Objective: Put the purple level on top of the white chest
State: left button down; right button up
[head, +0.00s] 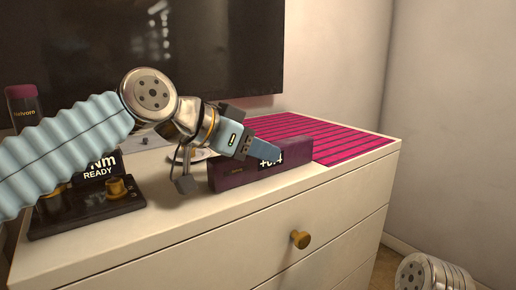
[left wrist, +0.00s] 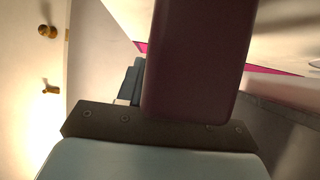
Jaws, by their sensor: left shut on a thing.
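The purple level (head: 230,177) is a long dark purple bar with a small display near its right end. It is at the front part of the top of the white chest (head: 210,248), roughly along the front edge; I cannot tell whether it touches the top. My left gripper (head: 262,153) reaches over it from behind and the left and is shut on it, hiding part of its upper side. In the left wrist view the level (left wrist: 195,60) runs up from between the jaws (left wrist: 160,125). My right gripper is out of view.
A pink striped mat (head: 318,138) covers the right part of the chest top. A dark device with a "READY" display (head: 90,208) stands at the left. A large black screen (head: 190,45) is at the back. A round knob (head: 300,239) sticks out in front.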

pick_arm(q)
jog(key=c, duration=0.7)
grip_release()
jog(key=shift+f, duration=0.1)
jog(key=shift+c, duration=0.2)
jog(key=shift+r+p, duration=0.3)
jog(key=v, duration=1.2)
jog(key=shift+f, duration=0.25)
